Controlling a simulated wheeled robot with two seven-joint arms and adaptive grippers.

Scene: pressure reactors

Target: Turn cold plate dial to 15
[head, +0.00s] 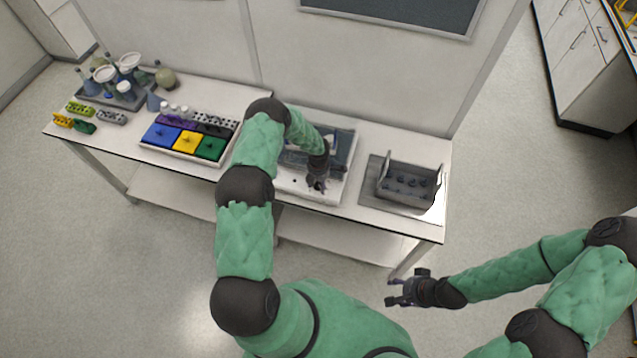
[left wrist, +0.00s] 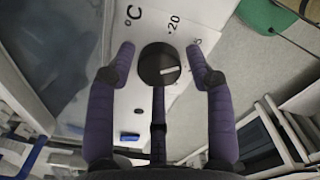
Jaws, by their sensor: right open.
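The cold plate (head: 336,190) is a white unit with a grey top on the table, partly hidden by my left arm. Its dial (left wrist: 159,64) is a round black knob with a white pointer mark, on a white panel printed with °C, 20 and another number partly hidden by a finger. The mark points right in the left wrist view. My left gripper (head: 317,184) is over the front of the cold plate. In the left wrist view its fingers (left wrist: 160,50) are spread on both sides of the dial, with gaps visible. My right gripper (head: 404,291) is open and empty, away from the table.
A grey rack (head: 408,184) stands right of the cold plate. Left of it is a tray with blue (head: 160,135), yellow and green blocks. A tray of glassware (head: 115,90) stands at the far left. The floor in front of the table is clear.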

